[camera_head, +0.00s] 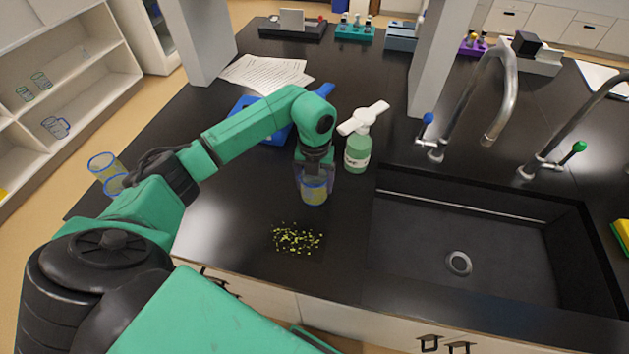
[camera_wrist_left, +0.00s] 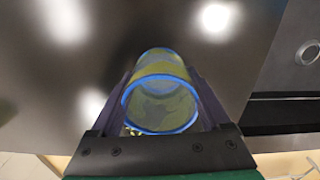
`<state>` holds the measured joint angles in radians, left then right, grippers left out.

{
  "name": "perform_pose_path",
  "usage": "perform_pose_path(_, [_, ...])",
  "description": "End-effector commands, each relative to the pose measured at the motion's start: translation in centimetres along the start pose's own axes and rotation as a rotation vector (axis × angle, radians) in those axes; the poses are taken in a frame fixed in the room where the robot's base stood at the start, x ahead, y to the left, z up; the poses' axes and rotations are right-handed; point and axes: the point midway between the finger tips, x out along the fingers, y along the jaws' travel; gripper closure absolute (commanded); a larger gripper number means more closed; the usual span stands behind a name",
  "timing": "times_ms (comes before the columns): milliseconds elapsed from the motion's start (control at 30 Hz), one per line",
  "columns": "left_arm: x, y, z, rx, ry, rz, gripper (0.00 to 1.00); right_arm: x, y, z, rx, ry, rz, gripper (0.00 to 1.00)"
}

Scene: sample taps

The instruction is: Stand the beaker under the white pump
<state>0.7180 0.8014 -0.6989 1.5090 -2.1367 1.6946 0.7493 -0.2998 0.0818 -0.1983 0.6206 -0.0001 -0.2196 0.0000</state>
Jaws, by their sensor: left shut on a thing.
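The beaker (camera_head: 314,190) is clear with a blue rim and a yellowish tint. My left gripper (camera_head: 315,174) is shut on it from above; whether its base touches the bench I cannot tell. In the left wrist view the beaker (camera_wrist_left: 160,95) sits between the two fingers (camera_wrist_left: 163,100). The white pump (camera_head: 363,118) tops a pale green bottle (camera_head: 357,155) standing on the bench near the sink's left corner. The beaker is in front and to the left of this bottle, apart from it. My right gripper is not in view.
Yellow-green crumbs (camera_head: 297,238) lie on the black bench in front of the beaker. The sink (camera_head: 470,225) is at right, with taps behind it. Two blue-rimmed glass vessels (camera_head: 103,166) stand at the left. A blue object (camera_head: 246,104) and papers (camera_head: 263,73) lie behind my arm.

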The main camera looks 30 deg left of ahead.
Motion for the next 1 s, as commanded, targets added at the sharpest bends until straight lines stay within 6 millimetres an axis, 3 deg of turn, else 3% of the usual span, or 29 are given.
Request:
perform_pose_path(33, [0.1,0.0,0.0,0.0,0.0,0.0,0.12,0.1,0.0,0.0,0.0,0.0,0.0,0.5])
perform_pose_path(67, [0.1,0.0,0.0,0.0,0.0,0.0,0.01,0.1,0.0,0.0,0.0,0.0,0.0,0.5])
perform_pose_path(100, [0.1,0.0,0.0,0.0,0.0,0.0,0.0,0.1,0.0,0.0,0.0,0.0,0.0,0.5])
perform_pose_path(467, [-1.0,0.0,0.1,-0.001,-0.003,-0.001,0.0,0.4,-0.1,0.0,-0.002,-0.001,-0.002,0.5])
perform_pose_path(800, [-8.1,0.0,0.1,0.0,-0.005,-0.002,0.0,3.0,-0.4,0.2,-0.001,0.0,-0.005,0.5])
perform_pose_path(1000, [-11.7,0.0,0.1,-0.001,-0.002,0.0,0.0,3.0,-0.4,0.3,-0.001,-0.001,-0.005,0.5])
